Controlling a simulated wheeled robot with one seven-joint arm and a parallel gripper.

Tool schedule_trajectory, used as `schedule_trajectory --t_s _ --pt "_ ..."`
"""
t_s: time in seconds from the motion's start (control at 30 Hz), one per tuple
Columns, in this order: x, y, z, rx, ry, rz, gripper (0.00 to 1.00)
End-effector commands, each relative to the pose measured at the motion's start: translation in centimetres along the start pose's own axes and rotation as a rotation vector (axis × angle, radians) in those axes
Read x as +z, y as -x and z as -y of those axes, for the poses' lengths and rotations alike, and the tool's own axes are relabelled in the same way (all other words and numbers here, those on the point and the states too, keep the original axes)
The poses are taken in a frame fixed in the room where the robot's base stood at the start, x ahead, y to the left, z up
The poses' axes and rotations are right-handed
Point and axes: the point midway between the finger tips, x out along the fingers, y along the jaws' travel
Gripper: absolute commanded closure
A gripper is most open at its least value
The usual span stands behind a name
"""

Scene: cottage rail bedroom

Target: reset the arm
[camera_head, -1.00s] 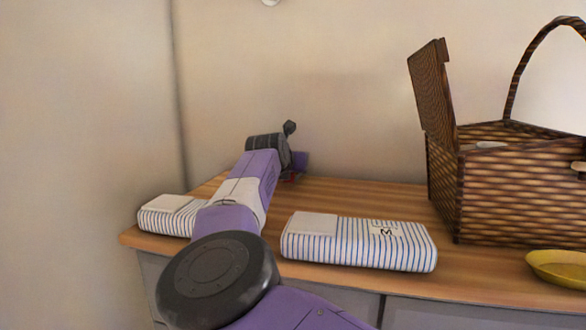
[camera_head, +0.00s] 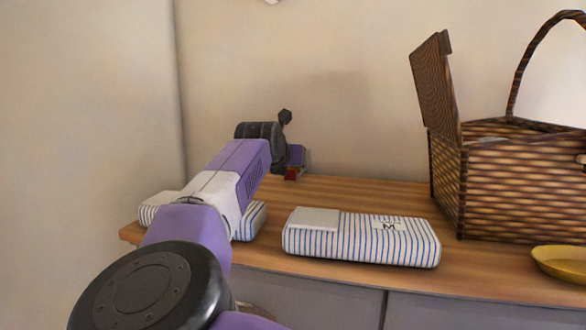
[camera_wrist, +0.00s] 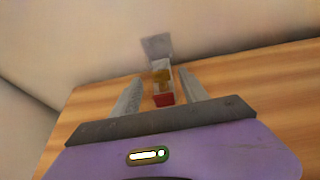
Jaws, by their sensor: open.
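My arm reaches over the wooden top toward the wall. My gripper (camera_wrist: 160,77) is open, its two grey fingers apart and pointing toward the back of the top. A small item with a red front (camera_wrist: 163,99) and a pale, yellowish upper part shows between the fingers in the wrist view. The fingers do not appear closed on it; whether either touches it I cannot tell. In the head view a red patch (camera_head: 291,173) shows just below my purple gripper body, and the fingers are mostly hidden there.
A striped pouch (camera_head: 360,240) lies right of my arm on the wooden top (camera_head: 355,192). Another striped pouch (camera_head: 252,222) is partly hidden behind my arm. An open wicker basket (camera_head: 520,190) and a yellow dish (camera_head: 562,263) stand at the right. The wall is close behind.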

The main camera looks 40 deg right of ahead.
Motion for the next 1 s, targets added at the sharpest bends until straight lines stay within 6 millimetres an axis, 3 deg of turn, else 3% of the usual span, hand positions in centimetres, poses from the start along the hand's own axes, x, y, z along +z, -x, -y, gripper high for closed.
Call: schedule_trajectory --t_s 0.23,0.77,0.87,1.0 --pt "0.0 2.2 0.0 0.0 -0.001 0.002 0.48" --pt "0.1 2.3 0.0 0.0 -0.001 0.001 0.48" --pt "0.6 2.5 0.0 0.0 -0.001 0.001 0.48" --pt "2.8 3.4 0.0 0.0 -0.001 0.001 0.48"
